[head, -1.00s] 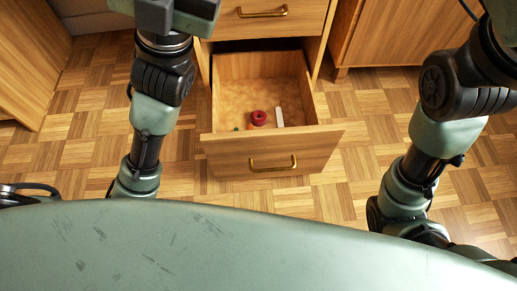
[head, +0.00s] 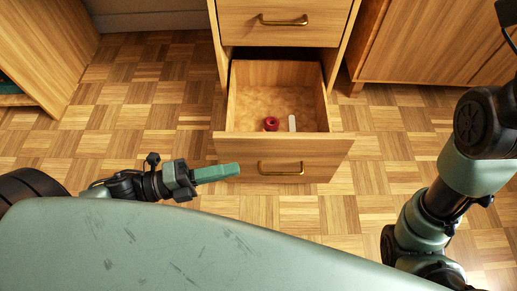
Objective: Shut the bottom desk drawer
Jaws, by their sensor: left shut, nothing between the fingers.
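The bottom desk drawer (head: 235,146) is pulled out, with its wooden front facing me and a brass handle (head: 281,168) on it. Inside lie a red ring-shaped thing (head: 271,124) and a small white stick-like thing (head: 292,123). My left gripper (head: 232,170) is low at the left, just in front of the left part of the drawer front. It is shut and empty, its fingers pointing right. I cannot tell whether it touches the drawer front. My right arm shows at the right, but its gripper is out of view.
A closed drawer (head: 285,35) with a brass handle is above the open one. A wooden cabinet (head: 415,50) stands at the right and another wooden piece (head: 45,50) at the left. The parquet floor (head: 135,115) left of the drawer is clear.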

